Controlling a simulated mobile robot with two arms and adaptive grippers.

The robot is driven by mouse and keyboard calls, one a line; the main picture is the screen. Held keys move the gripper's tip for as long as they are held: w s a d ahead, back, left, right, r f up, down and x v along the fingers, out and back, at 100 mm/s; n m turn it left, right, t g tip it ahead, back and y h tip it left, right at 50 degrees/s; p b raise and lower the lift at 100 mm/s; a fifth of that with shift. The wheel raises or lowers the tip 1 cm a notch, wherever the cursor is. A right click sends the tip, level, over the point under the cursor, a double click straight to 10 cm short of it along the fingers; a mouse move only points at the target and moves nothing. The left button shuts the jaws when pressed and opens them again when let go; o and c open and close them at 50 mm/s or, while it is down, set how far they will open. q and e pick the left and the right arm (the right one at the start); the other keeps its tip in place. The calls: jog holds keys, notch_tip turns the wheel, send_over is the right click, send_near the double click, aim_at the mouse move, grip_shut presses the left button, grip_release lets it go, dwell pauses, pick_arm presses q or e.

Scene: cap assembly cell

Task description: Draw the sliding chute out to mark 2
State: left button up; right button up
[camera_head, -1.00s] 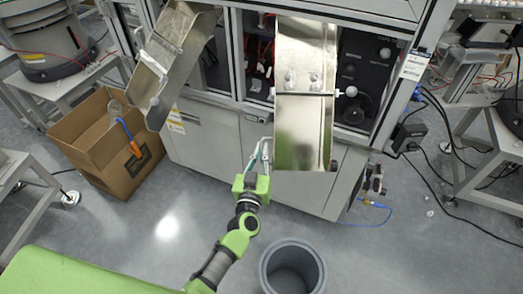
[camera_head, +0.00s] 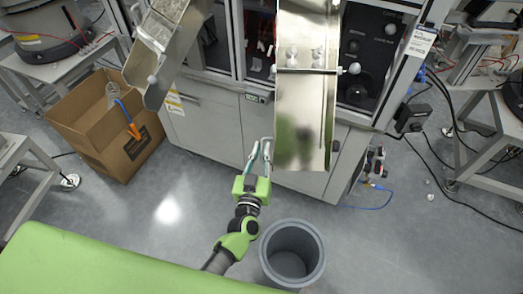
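The metal chute in the middle (camera_head: 304,105) slopes down and out of the front of the machine. A dark cross rod with a pale knob (camera_head: 354,68) spans its upper part. Its lower end hangs in front of the cabinet. I cannot make out any numbered marks on it. My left gripper (camera_head: 260,143) is just left of the chute's lower part. Its two slim fingers are spread with a gap between them, and nothing shows held. Whether a finger touches the chute's edge I cannot tell. My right gripper is out of view.
A second metal chute (camera_head: 166,42) stands tilted at the upper left. An open cardboard box (camera_head: 92,138) is on the floor below it. A grey bin (camera_head: 292,254) stands below the middle chute. Cables lie on the floor at the right.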

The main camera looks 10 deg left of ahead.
pick_arm(q)
jog(key=shift+s, duration=0.15)
jog(key=s, duration=1.1)
jog(key=shift+s+d, duration=0.25)
jog(key=shift+s, duration=0.15)
jog(key=s+f+m+g+h, duration=0.2)
jog(key=s+f+g, duration=0.3)
jog(key=f, duration=0.9)
jog(key=s+f+m+g+h, duration=0.1)
jog(key=s+f+m+g, duration=0.15)
jog(key=s+f, duration=0.8)
jog(key=s+a+f+g+y, duration=0.1)
jog(key=s+a+f+g, duration=0.3)
jog(key=s+f, duration=0.5)
jog(key=s+a+f+g+y, duration=0.1)
jog(key=s+a+f+g, duration=0.4)
jog(key=s, duration=0.8)
jog(key=a+f, duration=0.3)
jog(key=f, duration=0.2)
jog(key=shift+g, duration=0.25)
